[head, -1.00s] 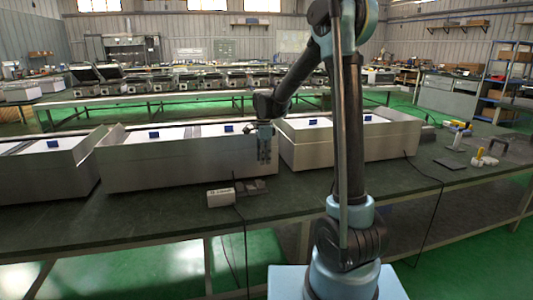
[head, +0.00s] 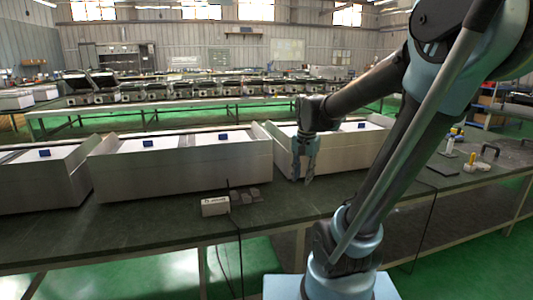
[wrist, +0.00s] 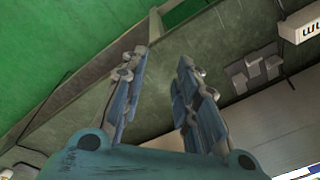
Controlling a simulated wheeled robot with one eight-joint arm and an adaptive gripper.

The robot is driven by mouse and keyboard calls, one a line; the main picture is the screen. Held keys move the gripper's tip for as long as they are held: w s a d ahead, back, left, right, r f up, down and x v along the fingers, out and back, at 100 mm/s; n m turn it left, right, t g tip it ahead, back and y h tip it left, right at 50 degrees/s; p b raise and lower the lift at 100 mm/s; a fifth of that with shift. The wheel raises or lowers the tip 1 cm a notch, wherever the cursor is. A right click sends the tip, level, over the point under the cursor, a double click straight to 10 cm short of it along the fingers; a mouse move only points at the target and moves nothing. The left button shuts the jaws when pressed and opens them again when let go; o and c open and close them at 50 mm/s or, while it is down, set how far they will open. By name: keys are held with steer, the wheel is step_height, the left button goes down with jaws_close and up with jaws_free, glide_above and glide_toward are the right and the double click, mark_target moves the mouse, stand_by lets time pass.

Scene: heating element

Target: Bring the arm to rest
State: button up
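My arm reaches over the dark green worktable (head: 150,226) from the right side of the head view. My gripper (head: 303,179) hangs pointing down in front of the right metal case. In the wrist view my gripper (wrist: 160,62) has its two fingers apart, with nothing between them. Below the fingers are the table's surface and edge and the green floor. In the head view I cannot tell whether the fingertips touch the case.
Long metal cases with white interiors stand along the table, including a middle one (head: 180,178) and a right one (head: 345,155). A small white box (head: 214,206) and grey blocks (head: 249,194) lie left of my gripper. Yellow-topped items (head: 471,163) stand at right.

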steer(key=s+d+f+n, duration=0.3)
steer(key=s+f, duration=0.1)
steer(key=s, duration=0.3)
steer(key=s+d+f+n+t, duration=0.1)
steer(key=s+d+f+n, duration=0.2)
steer(key=s, duration=0.5)
steer(key=shift+f, duration=0.65)
steer(key=shift+w+f, duration=0.2)
steer(key=shift+w, duration=0.2)
